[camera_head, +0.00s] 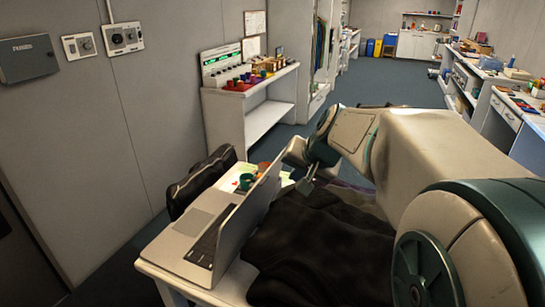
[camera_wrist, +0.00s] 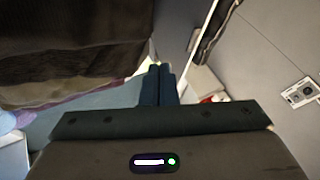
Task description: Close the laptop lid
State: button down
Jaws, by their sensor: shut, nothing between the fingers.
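The laptop stands open on a white table in the head view, its grey lid (camera_head: 246,222) raised steeply and its keyboard base (camera_head: 207,234) to the left of the lid. The lid's back faces right, toward the dark cloth. My gripper (camera_head: 306,186) is beyond the lid's far upper corner, on the right side of it, and looks apart from it. In the wrist view my gripper (camera_wrist: 158,68) has its two dark fingers together, with nothing between them. A thin pale edge, probably the lid's, runs just right of the fingers; contact cannot be told.
Dark cloth (camera_head: 315,248) lies to the right. A shelf (camera_head: 268,117) stands farther back.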

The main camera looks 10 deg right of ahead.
jog(key=x, duration=0.7)
jog(key=shift+a, duration=0.1)
jog(key=shift+w+a+r+p, duration=0.15)
jog(key=shift+w+a+p, duration=0.2)
jog(key=shift+a+p, duration=0.15)
jog(key=shift+w+a+r+p, duration=0.15)
jog(key=shift+w+a+p, duration=0.2)
jog(key=shift+a, duration=0.15)
jog(key=shift+w+a+f, duration=0.1)
jog(key=shift+w+a, duration=0.25)
jog(key=shift+a, duration=0.1)
jog(key=shift+p, duration=0.3)
